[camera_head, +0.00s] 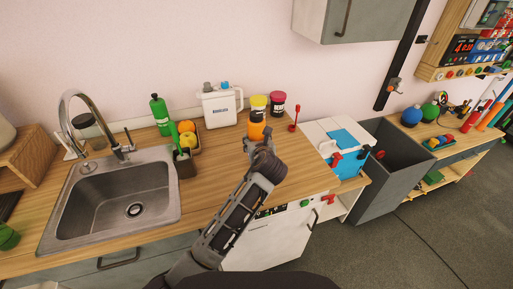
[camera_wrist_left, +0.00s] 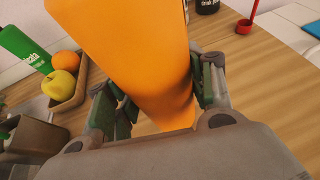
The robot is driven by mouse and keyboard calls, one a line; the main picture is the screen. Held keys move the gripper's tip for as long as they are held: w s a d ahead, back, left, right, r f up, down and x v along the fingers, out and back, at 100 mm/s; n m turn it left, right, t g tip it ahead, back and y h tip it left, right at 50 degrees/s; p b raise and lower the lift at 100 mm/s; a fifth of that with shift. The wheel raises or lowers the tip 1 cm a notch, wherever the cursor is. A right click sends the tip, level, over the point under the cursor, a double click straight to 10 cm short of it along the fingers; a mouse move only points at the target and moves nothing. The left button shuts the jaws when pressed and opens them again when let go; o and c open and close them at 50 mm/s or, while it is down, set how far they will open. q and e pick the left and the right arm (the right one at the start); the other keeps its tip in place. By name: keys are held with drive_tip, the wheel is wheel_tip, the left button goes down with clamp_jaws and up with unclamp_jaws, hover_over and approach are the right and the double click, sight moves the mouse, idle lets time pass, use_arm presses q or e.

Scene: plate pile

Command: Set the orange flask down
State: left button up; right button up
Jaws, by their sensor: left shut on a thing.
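The orange flask (camera_head: 256,131) stands out at the far end of my left gripper (camera_head: 257,147), over the wooden counter (camera_head: 225,172) in the head view. In the left wrist view the flask (camera_wrist_left: 130,50) fills the upper middle, between the two green-padded fingers of the left gripper (camera_wrist_left: 160,92). The gripper is shut on it. The flask's top is cut off in the wrist view and its lower part is partly hidden by the gripper in the head view. I cannot tell whether its base touches the counter. My right gripper is not in view.
Behind the flask are a yellow-lidded jar (camera_head: 258,102), a dark jar with a pink lid (camera_head: 277,103) and a white jug (camera_head: 221,107). A red upright tool (camera_head: 294,121) stands to the right. Left are a fruit tray (camera_head: 196,148), green bottle (camera_head: 160,115) and sink (camera_head: 110,205).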

use_arm(q)
drive_tip(key=shift+f, duration=1.4)
drive_tip(key=o, duration=1.4)
drive_tip(key=shift+f, duration=0.15)
drive_tip(key=shift+s+d+r, duration=0.1)
drive_tip(key=shift+s+r, duration=0.2)
drive_tip(key=shift+s, duration=0.1)
drive_tip(key=shift+v, duration=5.55)
drive_tip(key=shift+f, duration=0.1)
